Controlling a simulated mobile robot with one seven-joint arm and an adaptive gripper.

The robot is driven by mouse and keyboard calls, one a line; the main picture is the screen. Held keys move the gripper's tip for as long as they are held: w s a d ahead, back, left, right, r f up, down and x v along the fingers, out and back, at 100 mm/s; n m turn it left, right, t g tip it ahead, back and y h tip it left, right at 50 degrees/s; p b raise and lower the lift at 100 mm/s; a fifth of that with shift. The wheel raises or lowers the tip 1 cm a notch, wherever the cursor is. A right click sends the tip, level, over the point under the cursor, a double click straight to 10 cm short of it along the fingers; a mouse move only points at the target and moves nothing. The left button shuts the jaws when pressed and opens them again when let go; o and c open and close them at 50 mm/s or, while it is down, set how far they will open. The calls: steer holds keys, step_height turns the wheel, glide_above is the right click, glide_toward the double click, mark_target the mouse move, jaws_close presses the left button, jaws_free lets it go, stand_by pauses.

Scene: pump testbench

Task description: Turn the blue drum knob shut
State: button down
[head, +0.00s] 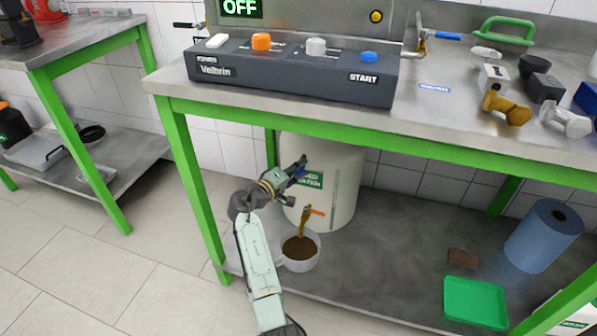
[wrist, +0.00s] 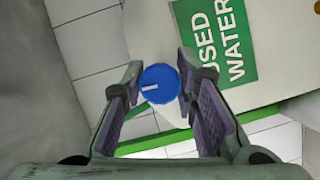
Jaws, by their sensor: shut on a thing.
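The white drum (head: 342,180) with a green "USED WATER" label (wrist: 218,38) stands on the lower shelf under the bench. Its round blue knob (wrist: 159,84) shows in the wrist view, with a white line pointing to the left. My gripper (head: 301,168) is at the drum's upper left side. In the wrist view its two fingers (wrist: 160,82) are shut on the blue knob, one on each side. In the head view the gripper mostly hides the knob. Brown liquid runs from below the orange-handled tap (head: 314,211) into a white bucket (head: 301,266).
A dark control box (head: 290,80) sits on the bench above, under an "OFF" display (head: 240,8). A green bench leg (head: 196,195) stands left of my arm. A green tray (head: 475,303), brown sponge (head: 462,258) and blue roll (head: 542,236) are on the shelf at right.

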steer(key=shift+n, duration=0.4)
steer(key=c, duration=1.2)
jaws_free()
steer(key=shift+c, duration=0.2)
steer(key=f+v, duration=0.1)
steer(key=v, duration=1.1)
steer(key=shift+r, duration=0.3)
